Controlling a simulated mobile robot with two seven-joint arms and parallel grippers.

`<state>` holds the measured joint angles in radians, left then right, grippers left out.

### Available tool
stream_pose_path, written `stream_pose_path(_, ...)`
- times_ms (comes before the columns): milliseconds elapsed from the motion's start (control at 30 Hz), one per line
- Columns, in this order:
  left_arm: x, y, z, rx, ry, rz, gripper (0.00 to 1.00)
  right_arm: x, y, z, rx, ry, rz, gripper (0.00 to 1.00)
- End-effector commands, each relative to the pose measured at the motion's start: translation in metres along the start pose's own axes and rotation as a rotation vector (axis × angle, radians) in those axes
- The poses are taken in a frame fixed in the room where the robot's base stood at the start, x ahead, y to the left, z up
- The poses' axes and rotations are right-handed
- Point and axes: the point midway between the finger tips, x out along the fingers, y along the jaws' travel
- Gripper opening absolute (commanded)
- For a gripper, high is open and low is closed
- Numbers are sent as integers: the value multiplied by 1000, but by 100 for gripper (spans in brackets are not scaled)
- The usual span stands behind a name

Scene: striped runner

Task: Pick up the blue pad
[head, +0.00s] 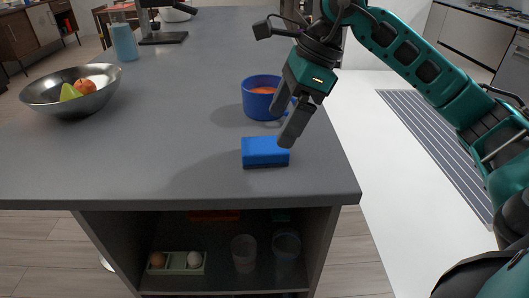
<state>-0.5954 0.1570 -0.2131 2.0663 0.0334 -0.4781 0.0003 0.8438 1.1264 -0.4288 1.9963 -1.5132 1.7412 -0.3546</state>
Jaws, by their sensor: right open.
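The blue pad (265,151) lies flat on the grey countertop near its front right corner. It has a bright blue top and a darker lower layer. My right gripper (286,125) reaches in from the upper right and hangs just above and behind the pad, tilted downward. Its dark fingers are apart and nothing is between them. The lower fingertip is close to the pad's back right edge; I cannot tell if they touch. My left gripper is not in view.
A metal bowl (42,96) with fruit is at the left. The counter (160,165) left of the pad is clear.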

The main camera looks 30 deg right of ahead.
Motion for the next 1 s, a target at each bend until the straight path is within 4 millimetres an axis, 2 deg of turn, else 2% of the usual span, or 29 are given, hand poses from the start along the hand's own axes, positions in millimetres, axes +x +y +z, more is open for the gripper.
stream_pose_path(333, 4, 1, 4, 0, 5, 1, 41, 46, 0, 9, 0, 0, 4, 94)
stream_pose_path(467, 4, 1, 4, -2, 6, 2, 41, 52, -1, 9, 0, -2, 0, 94)
stream_pose_path(667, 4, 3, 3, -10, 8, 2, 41, 53, -1, 9, 0, -1, 0, 94)
stream_pose_path(1000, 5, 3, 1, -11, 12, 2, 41, 52, -1, 9, 0, -1, 0, 62)
